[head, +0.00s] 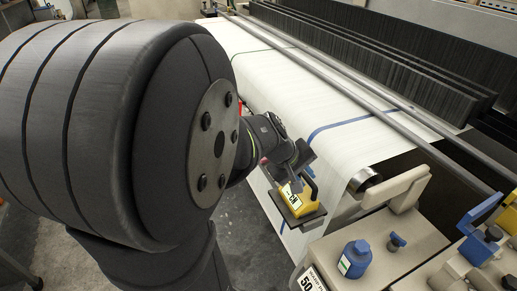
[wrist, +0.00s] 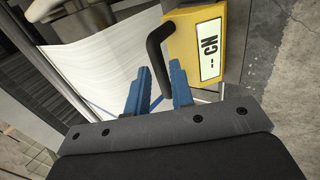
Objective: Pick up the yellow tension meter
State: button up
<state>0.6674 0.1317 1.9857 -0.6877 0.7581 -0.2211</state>
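The yellow tension meter (head: 294,200) rests on a small dark plate (head: 306,216) beside the loom. In the wrist view, the yellow tension meter (wrist: 190,57) shows a white display with dark characters and a black curved handle (wrist: 154,42) on its left side. My gripper (wrist: 162,76) is open, its two blue fingers apart at the meter's handle. The handle's lower end shows between the fingers; I cannot tell whether either finger touches it. In the head view my gripper (head: 290,166) is just above the meter, partly hidden by my arm.
White fabric (head: 300,90) with a blue stripe runs over the loom at the right. A blue bottle (head: 355,259) and beige machine parts stand at the lower right. Grey floor (head: 235,240) is open below and left of the plate. My arm hides much of the left.

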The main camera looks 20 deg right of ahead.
aim_at(308, 180)
jog(key=shift+x, duration=1.75)
grip_shut()
jog(key=shift+r, duration=0.1)
